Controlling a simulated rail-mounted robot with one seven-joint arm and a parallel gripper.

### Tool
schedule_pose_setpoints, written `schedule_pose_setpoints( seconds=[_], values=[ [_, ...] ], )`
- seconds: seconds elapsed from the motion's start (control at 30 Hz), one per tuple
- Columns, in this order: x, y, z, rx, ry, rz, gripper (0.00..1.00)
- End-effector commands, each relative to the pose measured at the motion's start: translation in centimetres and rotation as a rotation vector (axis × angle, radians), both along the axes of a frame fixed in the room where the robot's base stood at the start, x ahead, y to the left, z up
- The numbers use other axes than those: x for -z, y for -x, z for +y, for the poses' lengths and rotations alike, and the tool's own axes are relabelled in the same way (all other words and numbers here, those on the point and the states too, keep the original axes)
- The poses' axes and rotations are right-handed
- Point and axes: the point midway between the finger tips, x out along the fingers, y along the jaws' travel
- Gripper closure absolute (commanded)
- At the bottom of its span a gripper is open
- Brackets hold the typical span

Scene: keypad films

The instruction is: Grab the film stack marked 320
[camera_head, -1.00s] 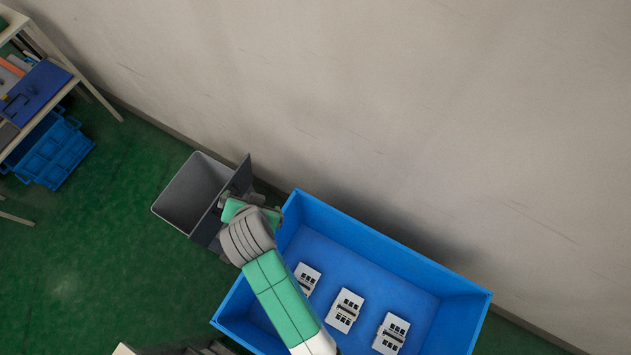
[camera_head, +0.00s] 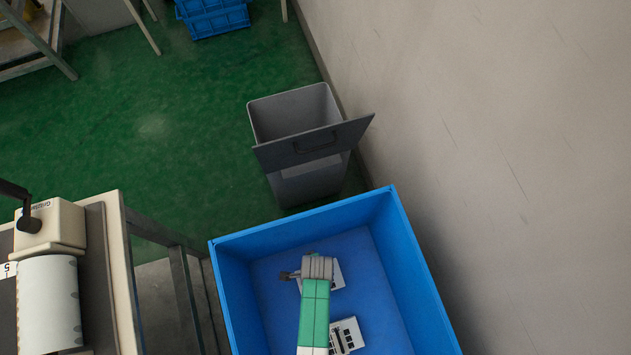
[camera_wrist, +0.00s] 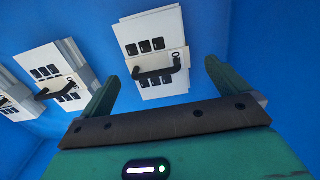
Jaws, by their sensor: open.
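White film stacks with black square windows and a dark handle lie in the blue bin (camera_head: 228,262). In the wrist view one stack (camera_wrist: 165,28) is just beyond my gripper (camera_wrist: 160,80), roughly between its two green fingers, which are open and empty. A second stack (camera_wrist: 72,58) and a third stack (camera_wrist: 12,80) lie to the left. No number 320 can be read on any stack. In the head view my gripper (camera_head: 287,275) is low over the bin, by a stack (camera_head: 337,277) partly hidden by my arm; another stack (camera_head: 349,334) lies nearer.
The bin walls stand around the stacks. A grey open container (camera_head: 305,175) with a raised lid stands behind the bin. The wall (camera_head: 500,120) runs along the right. A table with a white roll (camera_head: 48,305) stands at left.

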Motion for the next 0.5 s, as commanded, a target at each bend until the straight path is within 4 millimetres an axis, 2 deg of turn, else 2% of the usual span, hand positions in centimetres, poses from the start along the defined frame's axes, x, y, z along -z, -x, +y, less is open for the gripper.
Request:
schedule_pose_setpoints(
  seconds=[0.17, 0.37, 0.5],
  values=[
    [2.5, 0.0, -0.1, -0.001, 0.000, 0.001, 0.00],
    [3.2, 0.0, -0.2, -0.001, 0.001, 0.000, 0.00],
    [5.8, 0.2, -0.7, 0.001, 0.001, 0.000, 0.00]
  ],
)
